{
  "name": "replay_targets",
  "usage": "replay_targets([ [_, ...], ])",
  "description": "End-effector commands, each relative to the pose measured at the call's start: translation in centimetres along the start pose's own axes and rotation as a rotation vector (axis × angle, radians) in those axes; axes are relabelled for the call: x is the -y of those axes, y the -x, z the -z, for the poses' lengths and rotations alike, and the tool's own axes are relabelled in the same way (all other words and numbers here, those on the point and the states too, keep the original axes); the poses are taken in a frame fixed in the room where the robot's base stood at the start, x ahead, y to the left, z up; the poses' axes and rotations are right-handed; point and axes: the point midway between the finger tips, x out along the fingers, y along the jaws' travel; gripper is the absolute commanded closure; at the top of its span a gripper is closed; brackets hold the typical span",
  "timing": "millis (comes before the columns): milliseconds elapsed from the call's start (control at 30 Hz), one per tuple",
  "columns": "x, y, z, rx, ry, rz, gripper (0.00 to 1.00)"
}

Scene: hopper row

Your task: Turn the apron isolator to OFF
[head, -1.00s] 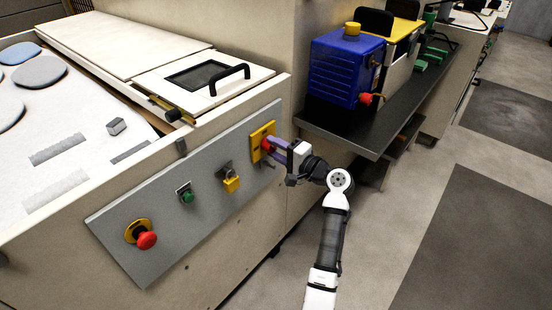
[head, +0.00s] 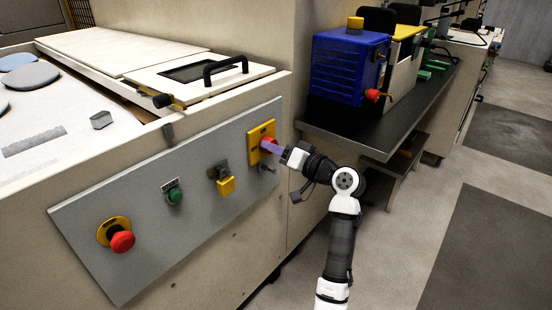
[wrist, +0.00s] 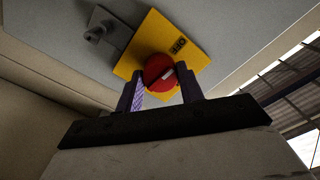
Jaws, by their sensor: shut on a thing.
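The apron isolator is a yellow plate (head: 256,131) with a red rotary knob (head: 267,141), at the right end of the grey control panel (head: 145,215). In the wrist view the red knob (wrist: 159,71) shows a short pale mark lying aslant, and an OFF label (wrist: 179,45) stands on the yellow plate beyond it. My gripper (head: 273,147) is at the knob, its purple fingers one on each side in the wrist view (wrist: 161,78), shut on it. The fingers hide part of the knob in the head view.
Left along the panel are a yellow padlock-like piece (head: 225,186), a green button (head: 175,196) and a red mushroom button (head: 122,241). Floor is clear at the right.

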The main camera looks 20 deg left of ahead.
Motion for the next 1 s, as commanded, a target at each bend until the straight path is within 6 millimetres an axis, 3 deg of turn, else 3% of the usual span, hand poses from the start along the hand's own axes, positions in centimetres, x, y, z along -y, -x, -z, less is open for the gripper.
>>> replay_targets([
  [300,-0.1,0.04,-0.1,0.001,0.096,0.0,0.85],
  [767,-0.03,0.04,0.0,0.001,0.11,-0.001,0.85],
  [800,-0.04,0.05,0.0,0.001,0.11,-0.001,0.61],
  [967,-0.03,0.03,0.01,0.0,0.109,-0.001,0.41],
  [1000,-0.03,0.03,0.01,0.0,0.109,-0.001,0.41],
])
